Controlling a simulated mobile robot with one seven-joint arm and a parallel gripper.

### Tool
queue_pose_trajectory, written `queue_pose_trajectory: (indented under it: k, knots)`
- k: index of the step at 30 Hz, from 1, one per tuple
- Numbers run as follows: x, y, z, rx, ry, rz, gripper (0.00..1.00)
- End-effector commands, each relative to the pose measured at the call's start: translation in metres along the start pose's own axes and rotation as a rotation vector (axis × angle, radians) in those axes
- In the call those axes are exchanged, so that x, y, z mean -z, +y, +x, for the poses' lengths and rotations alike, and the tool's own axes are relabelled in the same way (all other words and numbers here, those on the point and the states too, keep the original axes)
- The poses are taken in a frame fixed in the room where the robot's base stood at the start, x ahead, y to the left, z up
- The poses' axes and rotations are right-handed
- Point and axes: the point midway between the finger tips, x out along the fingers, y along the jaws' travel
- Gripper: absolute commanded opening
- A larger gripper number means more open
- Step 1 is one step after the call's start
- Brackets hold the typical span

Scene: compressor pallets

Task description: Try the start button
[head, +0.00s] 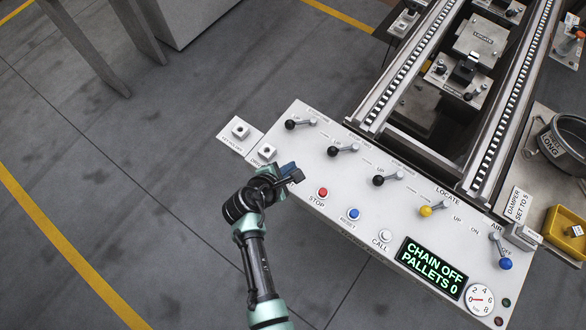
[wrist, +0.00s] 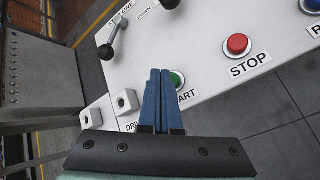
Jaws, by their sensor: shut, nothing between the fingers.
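The green start button (wrist: 177,80) shows in the wrist view, partly covered by my fingers, with the end of its START label beside it. In the head view my gripper hides it. My gripper (head: 289,170) is over the left part of the white control panel (head: 330,174). In the wrist view its blue fingers (wrist: 160,72) are shut together with nothing between them. The tips lie just left of the button's visible part; I cannot tell whether they touch button or panel. The display (head: 431,267) reads CHAIN OFF, PALLETS 0.
A red STOP button (head: 323,193), a blue RESET button (head: 354,214) and a white CALL button (head: 385,236) run along the panel's front. Black-knobbed levers (head: 343,149) and a yellow-knobbed lever (head: 432,209) stand behind. A blue-knobbed air lever (head: 502,252) is at right.

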Motion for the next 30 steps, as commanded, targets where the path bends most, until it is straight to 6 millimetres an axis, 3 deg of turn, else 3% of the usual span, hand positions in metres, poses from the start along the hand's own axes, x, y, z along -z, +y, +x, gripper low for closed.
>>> queue_pose_trajectory:
  k: [30]
  knots:
    - [0.0056, -0.0055, 0.0079, 0.000, 0.000, 0.001, 0.00]
